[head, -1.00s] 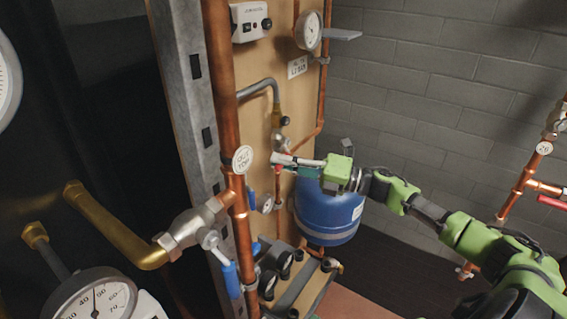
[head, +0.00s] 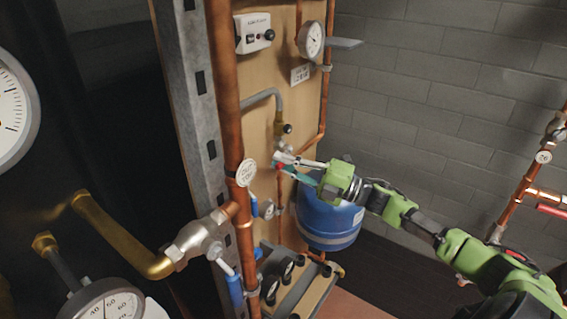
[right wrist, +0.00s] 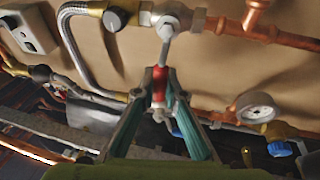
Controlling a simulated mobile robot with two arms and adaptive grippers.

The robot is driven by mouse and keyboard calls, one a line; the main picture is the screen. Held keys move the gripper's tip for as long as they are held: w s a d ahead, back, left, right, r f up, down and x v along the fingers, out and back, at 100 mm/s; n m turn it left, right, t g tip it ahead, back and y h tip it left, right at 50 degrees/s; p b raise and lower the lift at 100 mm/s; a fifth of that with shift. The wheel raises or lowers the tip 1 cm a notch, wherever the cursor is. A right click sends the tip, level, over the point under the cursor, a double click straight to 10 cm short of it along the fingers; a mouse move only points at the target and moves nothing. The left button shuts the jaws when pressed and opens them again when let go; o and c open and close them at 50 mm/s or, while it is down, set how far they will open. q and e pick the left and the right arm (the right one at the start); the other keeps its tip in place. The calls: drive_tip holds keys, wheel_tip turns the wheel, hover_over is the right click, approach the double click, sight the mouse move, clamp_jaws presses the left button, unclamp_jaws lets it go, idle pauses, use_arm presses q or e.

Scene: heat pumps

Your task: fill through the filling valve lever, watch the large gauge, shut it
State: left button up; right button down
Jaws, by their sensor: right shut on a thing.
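The filling valve (right wrist: 183,20) is a metal body on the pipework in the right wrist view. Its lever has a red grip (right wrist: 160,80) and points down from the valve. My right gripper (right wrist: 159,98) is shut around the red grip, a finger on each side. In the head view the right gripper (head: 281,164) reaches the panel from the right, and its fingers hide most of the lever. A round white gauge (head: 312,40) is high on the panel, its dial small and hard to read. My left gripper is not in view.
A blue vessel (head: 328,220) hangs just below my right gripper. A thick copper pipe (head: 224,90) and a blue-handled valve (head: 234,290) stand left of the panel. Large dials (head: 12,112) are at the left edge. A small gauge (right wrist: 256,106) sits right of the lever.

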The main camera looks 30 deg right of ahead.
drive_tip(key=shift+r, duration=0.1)
drive_tip(key=c, duration=2.1)
unclamp_jaws()
drive_tip(key=v, duration=1.2)
